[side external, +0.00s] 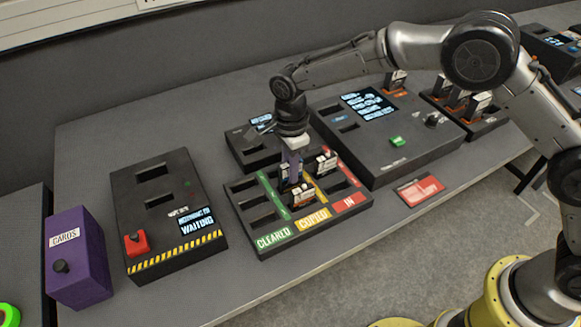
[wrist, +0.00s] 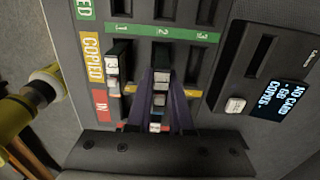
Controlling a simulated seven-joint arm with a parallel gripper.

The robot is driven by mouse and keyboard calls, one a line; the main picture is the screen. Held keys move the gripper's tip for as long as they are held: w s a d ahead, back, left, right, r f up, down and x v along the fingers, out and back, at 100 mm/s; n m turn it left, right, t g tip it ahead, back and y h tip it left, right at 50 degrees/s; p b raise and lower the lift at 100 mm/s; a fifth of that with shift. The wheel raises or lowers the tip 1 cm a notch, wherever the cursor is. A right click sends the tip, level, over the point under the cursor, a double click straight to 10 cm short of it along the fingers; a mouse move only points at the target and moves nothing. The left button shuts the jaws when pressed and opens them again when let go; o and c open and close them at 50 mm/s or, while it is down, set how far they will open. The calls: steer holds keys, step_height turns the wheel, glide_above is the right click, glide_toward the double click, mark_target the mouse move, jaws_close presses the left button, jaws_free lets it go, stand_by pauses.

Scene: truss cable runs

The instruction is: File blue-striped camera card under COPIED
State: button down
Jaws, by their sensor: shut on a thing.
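The rack (side external: 235,192) has a green CLEARED, a yellow COPIED (wrist: 91,58) and a red IN column. My gripper (side external: 290,180) is shut on a dark camera card with a pale label, at the COPIED column's middle slot. In the wrist view, the held card (wrist: 162,76) shows between the purple fingers near number 2. I cannot tell its stripe colour or whether it is fully seated. A second card (side external: 302,194) stands in the front COPIED slot.
A large console with a screen (side external: 369,103) and a small reader (side external: 245,150) stand behind the rack. A box with a red button (side external: 137,243) and a purple CARDS box (side external: 78,257) are at left. A red label (side external: 420,189) lies at right.

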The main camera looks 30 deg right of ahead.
steer(key=shift+f, duration=1.1)
stand_by(1.1)
steer(key=shift+c, duration=2.1)
jaws_free()
steer(key=shift+r, duration=3.8)
steer(key=shift+d, duration=0.1)
